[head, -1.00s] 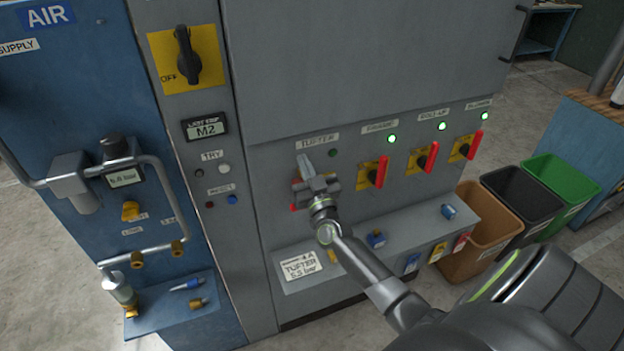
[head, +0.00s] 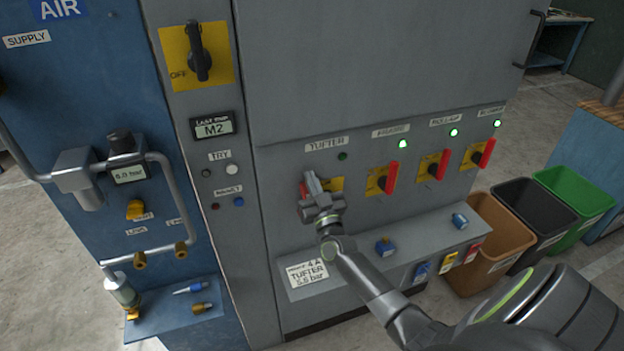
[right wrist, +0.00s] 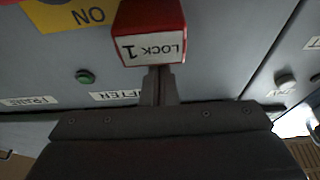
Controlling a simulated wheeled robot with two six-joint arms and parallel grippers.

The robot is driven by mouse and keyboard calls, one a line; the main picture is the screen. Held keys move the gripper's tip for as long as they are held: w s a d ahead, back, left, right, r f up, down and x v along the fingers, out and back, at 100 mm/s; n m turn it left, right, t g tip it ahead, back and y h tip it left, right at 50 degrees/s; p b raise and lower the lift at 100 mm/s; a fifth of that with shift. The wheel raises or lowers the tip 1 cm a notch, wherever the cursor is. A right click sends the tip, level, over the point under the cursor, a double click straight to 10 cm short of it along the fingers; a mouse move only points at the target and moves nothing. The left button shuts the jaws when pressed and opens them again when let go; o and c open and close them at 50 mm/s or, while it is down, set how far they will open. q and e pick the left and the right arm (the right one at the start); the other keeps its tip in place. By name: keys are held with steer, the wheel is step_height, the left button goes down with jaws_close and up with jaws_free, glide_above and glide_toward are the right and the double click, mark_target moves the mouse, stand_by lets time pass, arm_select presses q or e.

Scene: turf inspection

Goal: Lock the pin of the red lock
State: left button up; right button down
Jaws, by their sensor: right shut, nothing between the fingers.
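In the head view only a red sliver of the lock (head: 303,189) shows behind my right gripper. My right gripper (head: 309,180) is shut and empty, in front of the TUFTER switch. In the right wrist view its closed fingertips (right wrist: 158,72) are right at the lock's labelled end; I cannot tell whether they touch. The pin cannot be made out. My left gripper is out of view.
Three switches with red handles (head: 391,178) stand to the right, under lit green lamps. A grey ledge (head: 400,262) below carries a blue lock-like piece (head: 384,246) and tags. A blue air panel (head: 95,80) with pipes is at the left. Bins (head: 500,240) stand at the right.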

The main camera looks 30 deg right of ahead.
steer(key=shift+f, duration=0.15)
step_height(320, 180, up, 4)
steer(key=p, duration=0.4)
steer(key=shift+w, duration=0.1)
steer(key=shift+s+r+p, duration=0.2)
steer(key=shift+r+p, duration=0.15)
steer(key=shift+p, duration=0.05)
steer(key=b+v, duration=0.3)
steer(key=v, duration=0.7)
steer(key=shift+f, duration=0.2)
steer(key=shift+w, duration=0.1)
